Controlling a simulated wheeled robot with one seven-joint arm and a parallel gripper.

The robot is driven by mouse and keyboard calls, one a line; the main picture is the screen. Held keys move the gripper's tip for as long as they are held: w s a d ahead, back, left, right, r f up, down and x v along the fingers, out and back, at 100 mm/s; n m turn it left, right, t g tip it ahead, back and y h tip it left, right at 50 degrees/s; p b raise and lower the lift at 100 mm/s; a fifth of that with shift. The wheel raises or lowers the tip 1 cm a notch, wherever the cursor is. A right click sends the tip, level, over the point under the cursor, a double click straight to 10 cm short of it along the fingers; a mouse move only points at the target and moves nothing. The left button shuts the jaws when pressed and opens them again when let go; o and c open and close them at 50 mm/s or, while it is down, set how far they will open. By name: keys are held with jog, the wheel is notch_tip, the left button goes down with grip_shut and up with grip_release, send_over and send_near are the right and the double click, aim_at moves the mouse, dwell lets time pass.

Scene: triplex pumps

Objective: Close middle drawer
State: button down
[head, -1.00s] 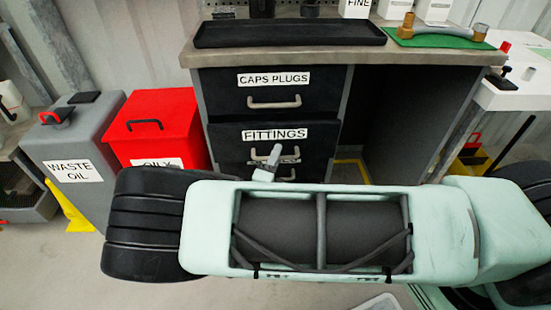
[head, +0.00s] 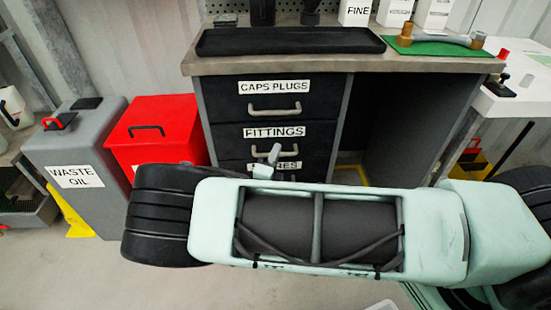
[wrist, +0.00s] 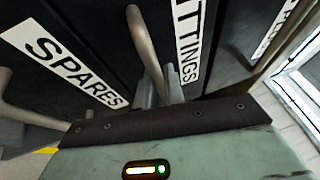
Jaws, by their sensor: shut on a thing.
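The middle drawer, labelled FITTINGS (head: 231,136), sits between the CAPS PLUGS drawer (head: 230,88) and the SPARES drawer in a dark cabinet. Its front looks about level with the drawer above in the head view. My gripper (head: 273,158) is at this front, with my arm hiding its lower part. In the wrist view the FITTINGS handle (wrist: 144,45) is a grey bar, and my gripper (wrist: 160,92) is shut on it near one end. The SPARES label (wrist: 75,68) and its handle show at left there.
The worktop (head: 330,62) holds a black tray (head: 290,41) and a green mat with a pipe fitting. A red bin (head: 160,122) and a grey WASTE OIL bin (head: 75,145) stand left of the cabinet. An open bay (head: 410,120) lies right of the drawers.

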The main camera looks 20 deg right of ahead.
jog(key=c, duration=1.5)
grip_release()
jog(key=shift+w, duration=0.2)
jog(key=shift+s+f, duration=0.1)
jog(key=p+v, duration=0.1)
jog(key=v, duration=1.6)
jog(key=shift+s, duration=0.15)
jog(key=shift+a, duration=0.1)
